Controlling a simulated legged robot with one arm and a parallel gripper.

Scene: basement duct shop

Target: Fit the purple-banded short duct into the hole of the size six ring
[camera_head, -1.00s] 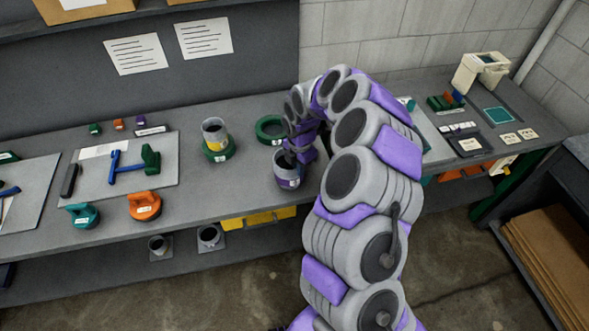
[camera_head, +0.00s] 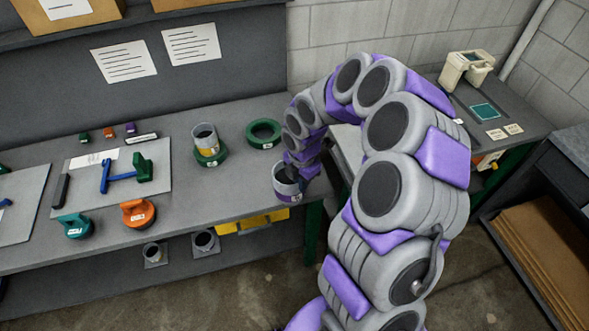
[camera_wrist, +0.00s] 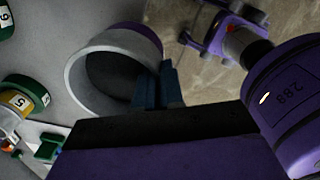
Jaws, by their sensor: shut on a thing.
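The purple-banded short duct (camera_head: 287,193) is a grey open tube with a purple band, at the bench's front edge. My gripper (camera_wrist: 170,88) is shut on its wall; in the wrist view the duct (camera_wrist: 75,75) shows its dark open mouth, with floor beyond it. An empty green ring (camera_head: 264,133) lies flat on the bench, behind and slightly left of the duct. In the wrist view a green ring marked 6 (camera_wrist: 6,20) is cut off at the top left corner. My arm hides part of the bench to the right.
A yellow-banded duct (camera_head: 206,137) stands in another green ring (camera_head: 210,158), marked 5 in the wrist view. An orange handled piece (camera_head: 138,212) and a teal one (camera_head: 75,225) sit left. A yellow bin (camera_head: 253,222) is below the bench. Bare bench lies between the rings and front edge.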

